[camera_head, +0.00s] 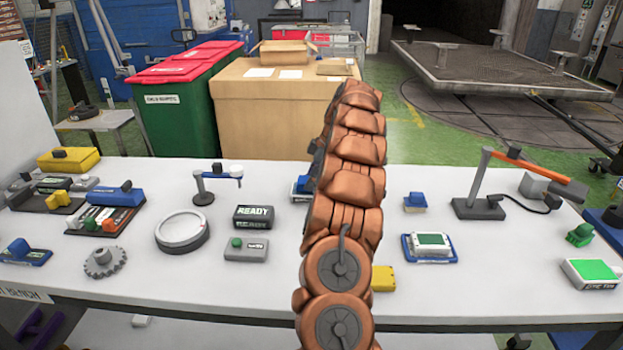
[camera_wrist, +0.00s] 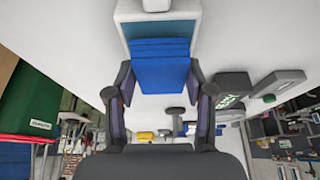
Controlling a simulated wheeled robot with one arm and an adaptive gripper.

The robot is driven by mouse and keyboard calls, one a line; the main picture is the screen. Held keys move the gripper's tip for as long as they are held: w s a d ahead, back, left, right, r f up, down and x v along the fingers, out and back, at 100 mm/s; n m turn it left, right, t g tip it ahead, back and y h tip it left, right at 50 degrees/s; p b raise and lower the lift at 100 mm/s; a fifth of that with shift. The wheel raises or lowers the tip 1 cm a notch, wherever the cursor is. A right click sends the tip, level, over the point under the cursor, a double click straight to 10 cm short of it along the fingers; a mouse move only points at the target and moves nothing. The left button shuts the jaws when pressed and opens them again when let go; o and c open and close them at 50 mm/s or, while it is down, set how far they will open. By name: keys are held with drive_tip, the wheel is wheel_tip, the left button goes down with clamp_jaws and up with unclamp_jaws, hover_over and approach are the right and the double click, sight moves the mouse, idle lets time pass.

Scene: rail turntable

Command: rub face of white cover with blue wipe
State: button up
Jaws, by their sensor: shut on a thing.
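In the wrist view my gripper (camera_wrist: 160,82) is shut on a blue block-like wipe (camera_wrist: 160,62), with one dark finger on each side of it. Just beyond the wipe is a panel with a white edge and a teal face (camera_wrist: 186,29), partly covered by the wipe. I cannot tell whether the wipe touches this panel, or whether the panel is the white cover. A small blue-and-white item (camera_head: 299,187) shows partly behind the arm's left side.
The white table (camera_head: 400,290) holds a round white-topped dial (camera_head: 181,230), a READY box (camera_head: 254,216), a blue tray with a pale block (camera_head: 430,247), a yellow block (camera_head: 383,278) and an orange-armed stand (camera_head: 478,208).

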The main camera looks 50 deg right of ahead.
drive_tip(key=shift+f+b, duration=0.3)
drive_tip(key=shift+f, duration=0.15)
idle(0.8)
drive_tip(key=shift+r, duration=0.1)
drive_tip(key=shift+r+p, duration=0.95)
drive_tip(key=shift+r, duration=2.5)
